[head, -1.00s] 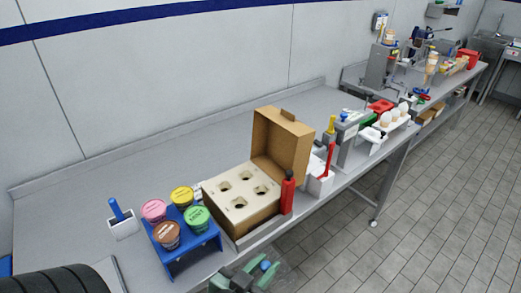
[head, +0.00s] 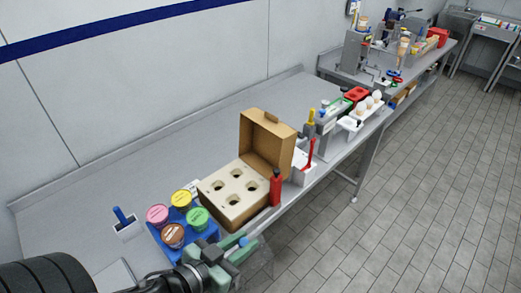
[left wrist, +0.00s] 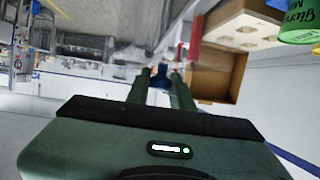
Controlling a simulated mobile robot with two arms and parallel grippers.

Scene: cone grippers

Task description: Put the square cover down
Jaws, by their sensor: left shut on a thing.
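My left gripper (head: 242,241) is at the front edge of the bench, below the cardboard box in the head view. It is shut on the blue knob of the square cover (head: 262,260), which is clear and hard to make out against the floor. The cover hangs off the bench's front side. In the left wrist view the blue knob (left wrist: 160,76) sits between the fingertips; the clear part cannot be made out there. My right gripper is not in view.
The open cardboard box (head: 235,205) has several holes in its insert. Left of it, a blue rack (head: 186,240) holds several lidded tubs. A red bottle (head: 276,188) stands at the box's right.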

